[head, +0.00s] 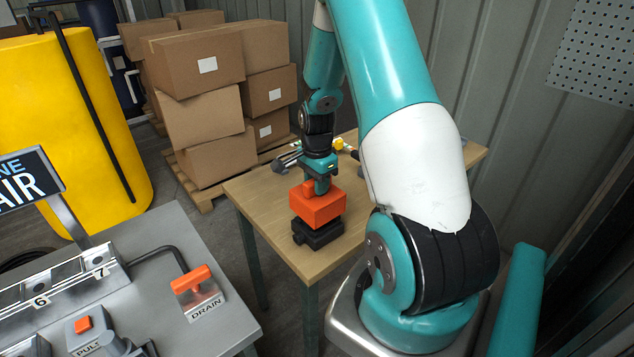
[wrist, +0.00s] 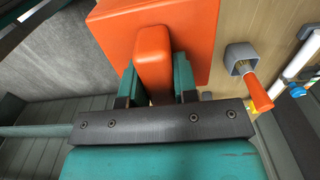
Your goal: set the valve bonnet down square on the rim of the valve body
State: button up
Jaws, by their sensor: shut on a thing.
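The valve bonnet (head: 318,207) is an orange block with an upright orange grip on top. My gripper (head: 317,184) is shut on that grip from above. In the wrist view the jaws of my gripper (wrist: 155,82) sit on both sides of the grip, and the bonnet (wrist: 207,30) fills the top middle. The valve body (head: 318,236) is a black block on the wooden table, directly below the bonnet in the head view. The bonnet hides most of its rim. I cannot tell whether they touch or a small gap remains. The body is hidden in the wrist view.
The wooden table (head: 262,212) has bare room around the body. Stacked cartons (head: 205,130) stand behind the table. A grey bench (head: 215,325) with an orange drain handle (head: 192,281) is at left.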

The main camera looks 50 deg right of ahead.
jog(key=shift+f+b, duration=1.5)
jog(key=shift+f, duration=0.8)
jog(key=o, duration=1.1)
jog(key=shift+c, duration=0.2)
notch_tip(320, 180, up, 18)
jog(key=b, duration=0.1)
jog(key=shift+f, duration=0.2)
jog(key=a+r+n+t+y, duration=0.1)
jog(key=a+r+n, duration=0.1)
jog(key=a+n, duration=0.7)
jog(key=a+r+n, duration=0.2)
jog(key=a+n, duration=0.2)
jog(key=a, duration=0.9)
jog(key=s+a+n+g+y, duration=0.1)
jog(key=s+a+n+y, duration=0.2)
jog(key=s+a+n, duration=1.2)
jog(key=shift+s+a+r, duration=0.15)
jog(key=shift+a+r, duration=0.2)
jog(key=shift+a, duration=0.25)
